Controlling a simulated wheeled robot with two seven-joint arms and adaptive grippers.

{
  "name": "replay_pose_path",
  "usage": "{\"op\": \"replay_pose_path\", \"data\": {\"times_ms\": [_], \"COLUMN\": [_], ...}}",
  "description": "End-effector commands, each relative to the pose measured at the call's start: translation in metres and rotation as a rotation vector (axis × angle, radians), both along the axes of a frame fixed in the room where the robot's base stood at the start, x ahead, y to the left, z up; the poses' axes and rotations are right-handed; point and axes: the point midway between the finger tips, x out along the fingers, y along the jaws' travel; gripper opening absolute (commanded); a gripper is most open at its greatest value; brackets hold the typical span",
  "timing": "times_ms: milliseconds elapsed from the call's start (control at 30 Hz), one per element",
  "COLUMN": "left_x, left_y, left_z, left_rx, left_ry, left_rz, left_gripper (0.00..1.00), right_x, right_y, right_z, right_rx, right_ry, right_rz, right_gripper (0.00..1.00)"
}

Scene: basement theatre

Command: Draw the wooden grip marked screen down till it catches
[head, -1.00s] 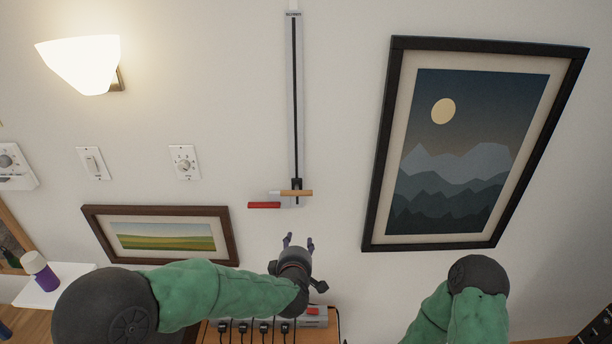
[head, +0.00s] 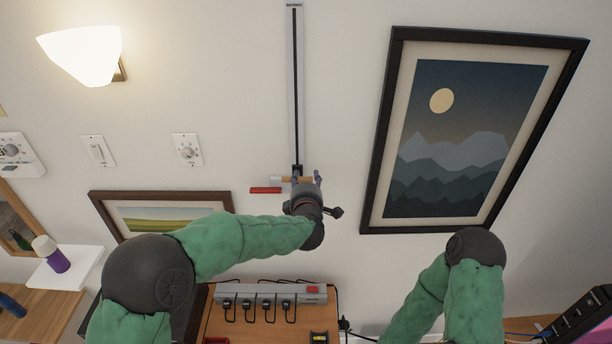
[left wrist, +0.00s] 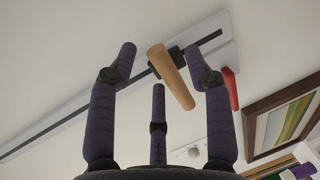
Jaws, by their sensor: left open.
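The wooden grip (head: 279,179) is a short tan bar on a dark slider at the lower end of a vertical wall track (head: 295,80) with a black slot. In the left wrist view the wooden grip (left wrist: 171,76) shows between the spread fingers, apart from them as far as I can tell. My left gripper (head: 305,181) is open, right at the grip in the head view and hiding its right part. The small label at the track's top is too small to read. My right gripper is not in view; only my right arm shows.
A red bar (head: 265,190) sticks out at the track's lower left. A large framed mountain picture (head: 384,130) hangs to the right, a smaller framed picture (head: 160,197) to the lower left. A power strip (head: 270,293) lies on the wooden top below. A lit lamp (head: 84,55) is upper left.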

Motion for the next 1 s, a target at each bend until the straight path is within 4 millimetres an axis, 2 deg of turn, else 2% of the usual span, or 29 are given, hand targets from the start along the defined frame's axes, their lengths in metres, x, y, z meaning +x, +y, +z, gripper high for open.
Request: {"op": "replay_pose_path", "data": {"times_ms": [200,567,733,767,1000], "left_x": [0.017,0.02,0.02,0.02,0.019], "left_y": [0.0,0.0,0.0,0.0,0.0], "left_z": [-0.004,-0.005,-0.005,-0.005,-0.005], "left_rx": [0.0,0.001,0.001,0.001,-0.002], "left_ry": [0.001,0.001,0.001,0.001,0.003], "left_rz": [0.001,0.0,0.0,0.0,-0.001], "left_gripper": [0.51,0.51,0.03,0.0,0.0], "right_x": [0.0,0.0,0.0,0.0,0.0], "right_y": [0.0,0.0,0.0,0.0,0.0], "right_z": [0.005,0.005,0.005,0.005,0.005], "right_rx": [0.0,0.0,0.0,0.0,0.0], "right_ry": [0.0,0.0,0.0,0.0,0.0], "right_rz": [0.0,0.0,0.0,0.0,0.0], "right_gripper": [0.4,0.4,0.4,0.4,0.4]}}
